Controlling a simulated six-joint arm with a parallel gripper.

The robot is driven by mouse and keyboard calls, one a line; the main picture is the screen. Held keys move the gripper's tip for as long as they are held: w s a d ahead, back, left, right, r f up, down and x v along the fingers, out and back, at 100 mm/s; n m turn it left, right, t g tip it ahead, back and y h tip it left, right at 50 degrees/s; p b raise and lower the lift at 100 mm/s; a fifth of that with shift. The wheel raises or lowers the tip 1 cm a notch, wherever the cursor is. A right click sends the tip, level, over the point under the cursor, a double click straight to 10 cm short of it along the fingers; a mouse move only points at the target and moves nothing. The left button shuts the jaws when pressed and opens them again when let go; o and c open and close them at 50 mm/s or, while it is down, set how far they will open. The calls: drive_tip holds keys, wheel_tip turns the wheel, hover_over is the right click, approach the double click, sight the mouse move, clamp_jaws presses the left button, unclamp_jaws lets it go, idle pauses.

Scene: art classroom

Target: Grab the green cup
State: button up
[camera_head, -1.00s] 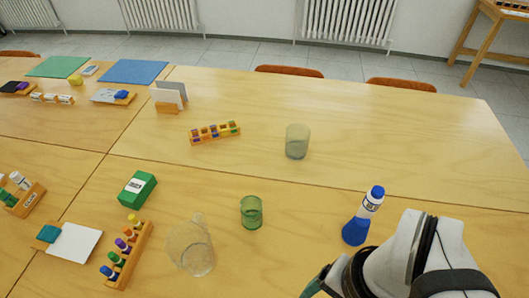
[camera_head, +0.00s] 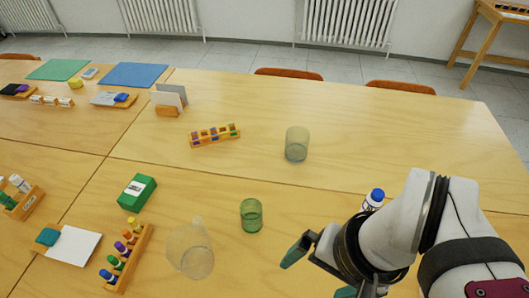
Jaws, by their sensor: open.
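The green cup (camera_head: 251,215) is a small see-through green glass standing upright on the wooden table, near the middle of the view. My gripper (camera_head: 318,272) is at the lower right, to the right of the cup and nearer the camera. Its green-tipped fingers are apart with nothing between them, and they do not touch the cup. One finger points left toward the cup; the other shows only partly at the bottom edge.
A greyish glass (camera_head: 297,144) stands behind. A blue-capped bottle (camera_head: 374,198) is mostly hidden by my arm. A green box (camera_head: 137,192) and marker rack (camera_head: 130,258) are left.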

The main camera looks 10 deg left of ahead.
sight(253, 206)
drive_tip(key=w+a+n+t+y, duration=0.2)
drive_tip(key=w+a+n+t, duration=0.2)
drive_tip(key=w+a+t, duration=0.95)
drive_tip(key=w+f+h, duration=0.1)
drive_tip(key=f, duration=0.6)
drive_tip(key=w+f+h, duration=0.1)
drive_tip(key=f, duration=0.6)
drive_tip(key=w+a+f+g+h, duration=0.1)
drive_tip(key=f, duration=0.6)
drive_tip(key=shift+w+f+n, duration=0.1)
drive_tip(key=shift+n, duration=0.2)
drive_tip(key=x, duration=0.7)
drive_tip(key=shift+w+d+f, duration=0.1)
drive_tip(key=shift+w+f, duration=0.15)
drive_tip(key=shift+f, duration=0.05)
drive_tip(key=c, duration=1.3)
